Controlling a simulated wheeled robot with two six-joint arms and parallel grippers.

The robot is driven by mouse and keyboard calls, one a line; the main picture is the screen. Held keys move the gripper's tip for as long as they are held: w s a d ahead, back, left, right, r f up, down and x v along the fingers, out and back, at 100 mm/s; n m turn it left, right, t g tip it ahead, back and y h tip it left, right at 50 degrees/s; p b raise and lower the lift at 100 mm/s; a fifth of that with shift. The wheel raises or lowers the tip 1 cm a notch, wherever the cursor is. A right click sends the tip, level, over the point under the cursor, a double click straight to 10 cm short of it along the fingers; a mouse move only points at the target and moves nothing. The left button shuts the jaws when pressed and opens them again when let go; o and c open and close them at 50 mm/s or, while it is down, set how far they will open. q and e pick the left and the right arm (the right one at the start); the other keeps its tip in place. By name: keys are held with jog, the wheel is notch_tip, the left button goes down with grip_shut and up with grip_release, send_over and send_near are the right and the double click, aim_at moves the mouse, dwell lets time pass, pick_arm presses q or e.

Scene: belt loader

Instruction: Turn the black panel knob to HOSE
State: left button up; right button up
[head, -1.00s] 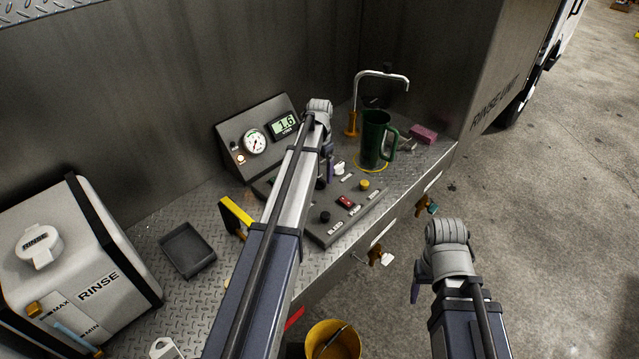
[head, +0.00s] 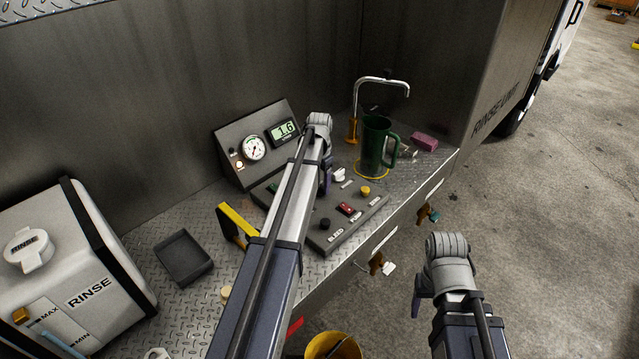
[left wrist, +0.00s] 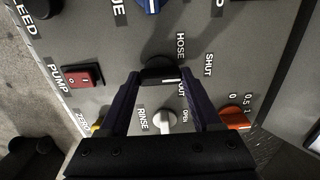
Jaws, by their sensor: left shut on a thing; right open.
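The black panel knob (left wrist: 158,68) shows in the left wrist view, with a white pointer line on its face. The line points right, toward a partly covered label ending in "UT"; the HOSE label lies just above it. My left gripper (left wrist: 160,82) is shut on this knob, one dark finger on each side. In the head view my left gripper (head: 327,176) is over the control panel (head: 345,238), and its arm hides part of the panel and the held knob. My right gripper (head: 419,297) is open and empty, off the bench's front edge.
Near the held knob are a white knob (left wrist: 165,122), an orange knob (left wrist: 235,118) and a red PUMP switch (left wrist: 82,76). A green mug (head: 374,150) stands behind the panel by a spout (head: 382,79). A grey tray (head: 183,258) lies left. Taps hang off the front edge.

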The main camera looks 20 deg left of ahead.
pick_arm(q)
jog(key=c, duration=0.6)
jog(key=shift+n, duration=0.4)
jog(key=n, duration=0.3)
jog(key=shift+n, duration=2.7)
jog(key=o, duration=1.4)
jog(key=shift+r, duration=0.1)
